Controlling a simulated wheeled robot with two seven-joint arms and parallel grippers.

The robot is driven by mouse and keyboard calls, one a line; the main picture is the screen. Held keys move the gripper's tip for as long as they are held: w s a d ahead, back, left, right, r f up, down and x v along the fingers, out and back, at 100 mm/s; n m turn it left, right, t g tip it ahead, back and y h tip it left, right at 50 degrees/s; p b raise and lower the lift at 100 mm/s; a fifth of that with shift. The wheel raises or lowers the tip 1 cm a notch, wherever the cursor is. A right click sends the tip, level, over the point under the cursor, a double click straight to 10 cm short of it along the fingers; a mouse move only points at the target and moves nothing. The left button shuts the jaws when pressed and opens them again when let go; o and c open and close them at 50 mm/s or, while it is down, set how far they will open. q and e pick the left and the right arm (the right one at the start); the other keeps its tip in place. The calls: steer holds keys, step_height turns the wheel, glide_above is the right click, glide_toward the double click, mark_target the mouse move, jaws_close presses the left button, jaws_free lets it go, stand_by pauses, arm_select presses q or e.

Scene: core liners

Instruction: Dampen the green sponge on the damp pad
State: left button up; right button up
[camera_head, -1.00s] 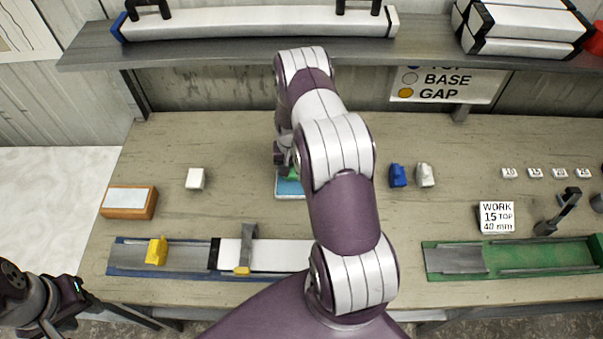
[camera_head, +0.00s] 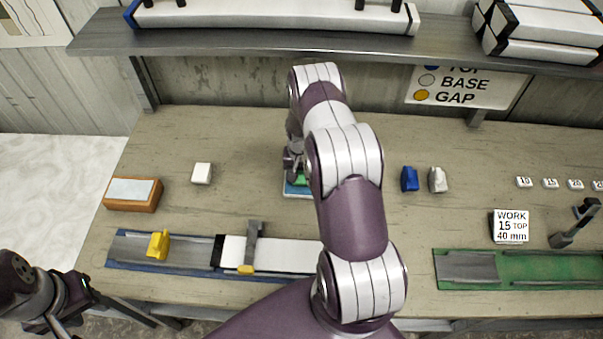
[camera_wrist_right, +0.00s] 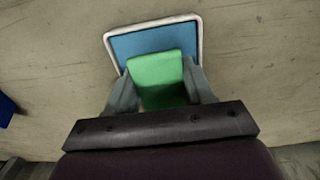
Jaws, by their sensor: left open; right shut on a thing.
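The green sponge (camera_wrist_right: 160,75) is between the fingers of my right gripper (camera_wrist_right: 162,88), which is shut on it. In the head view only a small part of the sponge (camera_head: 301,180) shows beside my arm. The damp pad (camera_wrist_right: 139,43) is a blue pad with a white rim. The sponge is over the pad and covers part of it; I cannot tell whether they touch. In the head view the pad (camera_head: 292,191) is mostly hidden by my right arm. My left gripper (camera_head: 85,300) is open and empty at the lower left, off the table's front edge.
A white block (camera_head: 202,173) and an orange box (camera_head: 133,194) lie to the left. A blue-edged rail (camera_head: 185,279) runs along the front. Blue (camera_head: 410,179) and grey (camera_head: 438,180) pieces stand right of my arm. A shelf (camera_head: 270,38) hangs over the back.

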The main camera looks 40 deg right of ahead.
mark_target(302, 174)
steer(key=shift+s+d, duration=0.2)
steer(key=shift+d, duration=0.05)
steer(key=shift+w+a+f, duration=0.1)
steer(key=shift+a, duration=0.05)
steer(key=shift+f, duration=0.2)
steer(key=shift+f+b, duration=0.3)
steer(key=shift+b, duration=0.4)
stand_by(1.2)
step_height(302, 174, up, 7)
steer(key=p, duration=0.4)
steer(key=shift+r+p, duration=0.1)
steer(key=shift+p, duration=0.2)
stand_by(0.3)
